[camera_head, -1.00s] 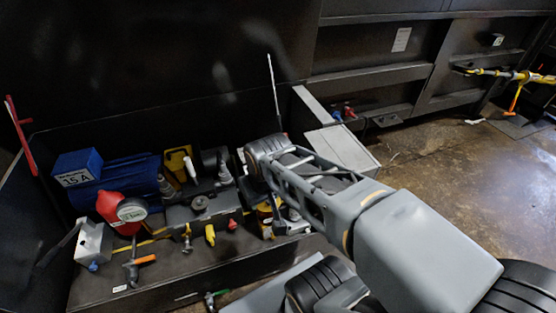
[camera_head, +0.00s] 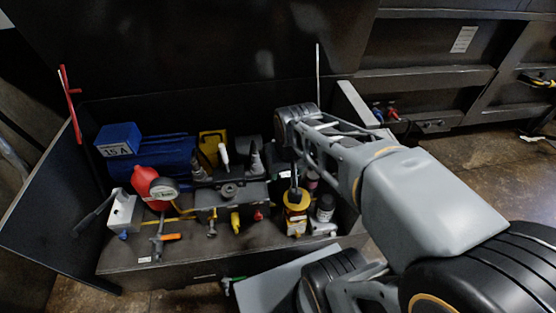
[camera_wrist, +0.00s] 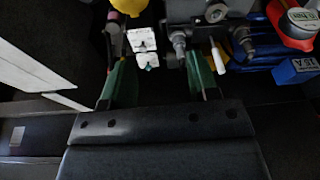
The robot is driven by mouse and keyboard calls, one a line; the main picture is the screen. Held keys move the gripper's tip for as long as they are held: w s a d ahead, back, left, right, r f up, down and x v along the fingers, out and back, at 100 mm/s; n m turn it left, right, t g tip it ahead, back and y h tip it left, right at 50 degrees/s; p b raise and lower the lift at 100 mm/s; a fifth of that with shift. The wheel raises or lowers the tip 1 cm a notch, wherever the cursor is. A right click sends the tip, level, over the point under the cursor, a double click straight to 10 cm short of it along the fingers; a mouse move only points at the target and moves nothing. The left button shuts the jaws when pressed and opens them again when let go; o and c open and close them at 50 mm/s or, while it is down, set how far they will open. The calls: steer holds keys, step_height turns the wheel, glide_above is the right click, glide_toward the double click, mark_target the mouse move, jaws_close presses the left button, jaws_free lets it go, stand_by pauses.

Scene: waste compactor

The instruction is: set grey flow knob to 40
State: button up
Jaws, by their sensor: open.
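A grey round knob (camera_head: 228,190) sits on top of the grey valve block (camera_head: 232,202) in the middle of the open cabinet. It may be the flow knob; no scale or number can be read. In the wrist view a similar round grey part (camera_wrist: 216,12) shows at the top edge. My gripper (camera_wrist: 160,78) is open, its two green fingers apart with nothing held between them. A white fitting (camera_wrist: 142,40) shows beyond the fingertips. In the head view my gripper is mostly hidden by my arm, right of the block and above the yellow-topped container.
A blue motor (camera_head: 165,160), a red part with a round gauge (camera_head: 164,189) and a white box with a lever (camera_head: 122,213) stand left of the block. A cabinet door (camera_head: 60,215) is open at left.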

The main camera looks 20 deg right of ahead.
steer(key=w+d+f+m+g, duration=0.1)
steer(key=w+d+f+m, duration=0.25)
steer(key=w, duration=0.35)
steer(key=w+d+f+m+g+p, duration=0.1)
steer(key=w+d+f+m, duration=0.25)
steer(key=w, duration=0.35)
steer(key=w+d+f+m+g, duration=0.1)
steer(key=w+d+f+m, duration=0.2)
steer(key=w, duration=0.5)
steer(key=shift+n, duration=0.5)
steer(key=f, duration=1.1)
steer(key=shift+s+d+f, duration=0.15)
steer(key=shift+d+f, duration=0.1)
steer(key=shift+d, duration=0.05)
steer(key=shift+f, duration=0.9)
steer(key=c, duration=0.9)
steer(key=shift+f, duration=0.1)
